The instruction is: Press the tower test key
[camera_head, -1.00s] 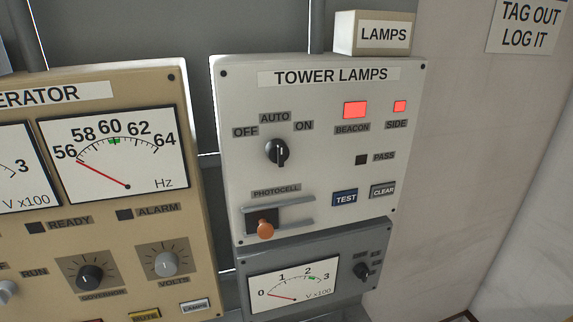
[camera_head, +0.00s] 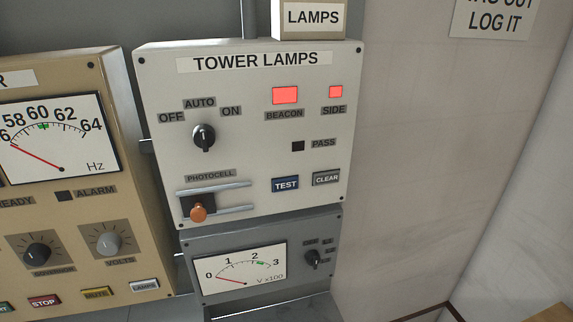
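The white TOWER LAMPS panel (camera_head: 240,100) stands upright in the middle of the head view. Its blue TEST key (camera_head: 285,184) is at the lower right of the panel, with the grey CLEAR key (camera_head: 326,178) to its right. The red BEACON lamp (camera_head: 285,95) and the red SIDE lamp (camera_head: 336,91) are lit. The PASS lamp (camera_head: 298,146) is dark. The OFF/AUTO/ON knob (camera_head: 204,137) has its pointer near vertical. The photocell slider (camera_head: 198,212) has an orange knob at the left of its rails. Neither gripper is in view.
The beige generator panel (camera_head: 130,203) stands at the left, with its Hz needle at the low end. A grey meter panel (camera_head: 317,281) is below the tower panel. A LAMPS box (camera_head: 311,18) sits on top. Bare wall (camera_head: 420,150) is at the right.

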